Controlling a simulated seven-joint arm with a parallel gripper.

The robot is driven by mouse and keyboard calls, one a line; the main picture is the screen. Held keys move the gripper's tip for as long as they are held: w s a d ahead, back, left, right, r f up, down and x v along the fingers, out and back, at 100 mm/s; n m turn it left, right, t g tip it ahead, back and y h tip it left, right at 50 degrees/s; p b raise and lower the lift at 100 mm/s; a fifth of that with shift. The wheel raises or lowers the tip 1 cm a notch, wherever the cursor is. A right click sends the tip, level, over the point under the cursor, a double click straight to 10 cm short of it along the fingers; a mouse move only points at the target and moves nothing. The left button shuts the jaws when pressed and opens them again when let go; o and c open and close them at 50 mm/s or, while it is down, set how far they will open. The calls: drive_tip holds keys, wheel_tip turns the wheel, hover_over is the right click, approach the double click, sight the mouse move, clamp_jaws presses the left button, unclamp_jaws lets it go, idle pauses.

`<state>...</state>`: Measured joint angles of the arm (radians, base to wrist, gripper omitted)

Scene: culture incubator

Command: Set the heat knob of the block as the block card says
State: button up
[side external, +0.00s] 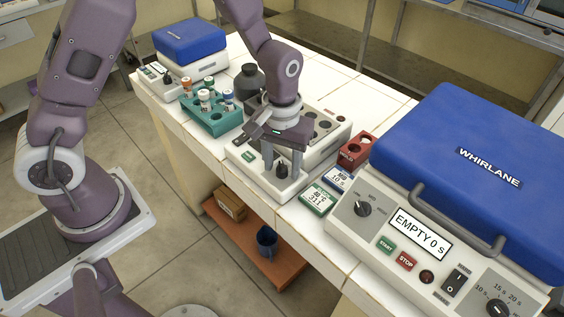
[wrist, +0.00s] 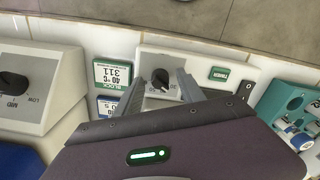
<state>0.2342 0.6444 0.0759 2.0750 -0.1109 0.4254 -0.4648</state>
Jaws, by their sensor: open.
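The heat block (side external: 330,143) is a pale box on the bench, with dark wells at its back.
A blue-edged card (side external: 338,179) and a red rack (side external: 355,152) lie between the block and the blue-lidded Whirlane machine (side external: 490,165).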

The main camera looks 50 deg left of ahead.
clamp_jaws()
drive_tip(key=shift+m, duration=0.3)
drive_tip(key=m, duration=0.3)
drive_tip(key=shift+m, duration=2.1)
unclamp_jaws()
